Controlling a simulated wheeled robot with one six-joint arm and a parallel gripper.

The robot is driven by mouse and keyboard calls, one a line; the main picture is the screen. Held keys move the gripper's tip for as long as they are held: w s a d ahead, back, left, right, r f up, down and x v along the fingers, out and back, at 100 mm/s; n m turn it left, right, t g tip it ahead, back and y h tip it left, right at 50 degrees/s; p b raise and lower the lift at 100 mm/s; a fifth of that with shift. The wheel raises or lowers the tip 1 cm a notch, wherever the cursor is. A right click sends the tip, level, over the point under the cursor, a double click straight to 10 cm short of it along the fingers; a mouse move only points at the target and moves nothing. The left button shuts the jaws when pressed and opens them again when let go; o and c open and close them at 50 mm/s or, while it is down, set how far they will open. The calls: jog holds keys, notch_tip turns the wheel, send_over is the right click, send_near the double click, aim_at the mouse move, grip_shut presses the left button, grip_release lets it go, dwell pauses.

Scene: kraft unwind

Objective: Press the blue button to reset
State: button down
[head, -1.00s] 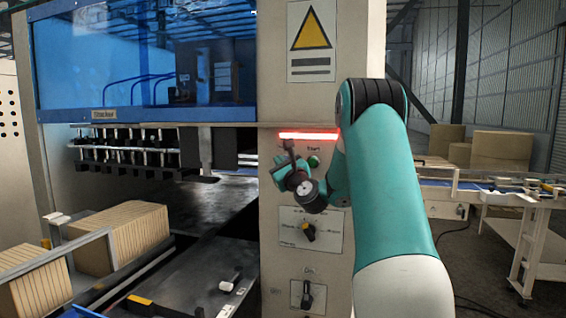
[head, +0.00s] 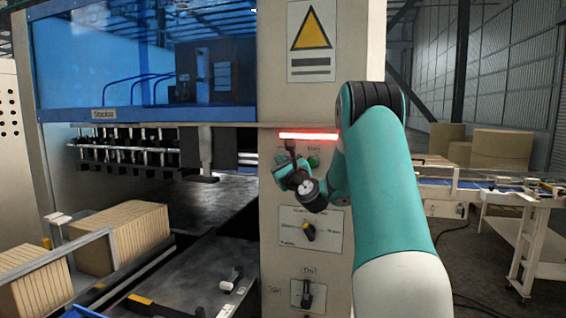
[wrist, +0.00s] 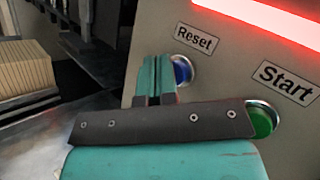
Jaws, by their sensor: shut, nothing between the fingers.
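The blue button (wrist: 181,70) sits on the beige machine panel under the "Reset" label (wrist: 196,39) in the wrist view. My gripper (wrist: 157,64) is shut and empty, its fingertips just left of the blue button and overlapping its left edge in that view. I cannot tell whether the fingertips touch it. In the head view my gripper (head: 290,146) is up against the panel below the glowing red bar, and the blue button is hidden behind it.
A green Start button (wrist: 262,119) is right of the blue one, close to my gripper's body. A red light bar (head: 308,136) runs above. Two dark selector knobs, the upper one (head: 308,232), are lower on the panel. The stacker opening lies left.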

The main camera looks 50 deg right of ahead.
jog(key=shift+w+d, duration=0.1)
jog(key=shift+d, duration=0.15)
jog(key=shift+a, duration=0.1)
dwell(0.5)
jog(key=shift+s+a, duration=0.35)
jog(key=shift+a, duration=0.45)
jog(key=a, duration=0.1)
jog(key=s+a+b, duration=0.1)
jog(key=a, duration=0.1)
jog(key=s+a+b, duration=0.1)
jog(key=shift+a, duration=0.35)
dwell(0.6)
